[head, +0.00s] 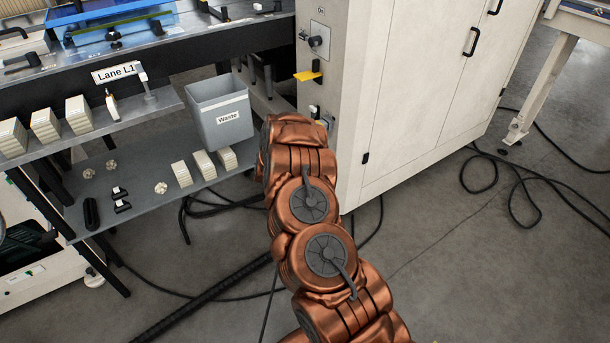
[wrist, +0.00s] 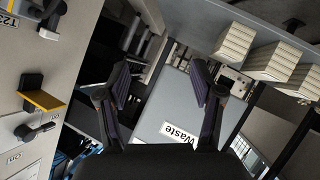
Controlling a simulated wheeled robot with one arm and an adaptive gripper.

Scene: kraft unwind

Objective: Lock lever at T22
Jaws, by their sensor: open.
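In the wrist view, a black-handled lever (wrist: 52,16) with a white end shows at the top left of the pale cabinet side panel. A tag (wrist: 10,20) beside it starts with "T2"; its last character is hard to read. In the head view, a small dark fitting (head: 315,112) on the panel shows just above my arm; I cannot tell if it is the same lever. My gripper (wrist: 160,88) is open and empty, with the lever to the left and apart from its fingers. In the head view my arm hides the gripper.
A yellow tab (head: 307,76) and a black knob (head: 318,41) stick out from the panel; they also show in the wrist view. A grey waste bin (head: 220,112) stands left of the cabinet (head: 420,90). Shelves with pale blocks lie further left. Cables cross the floor.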

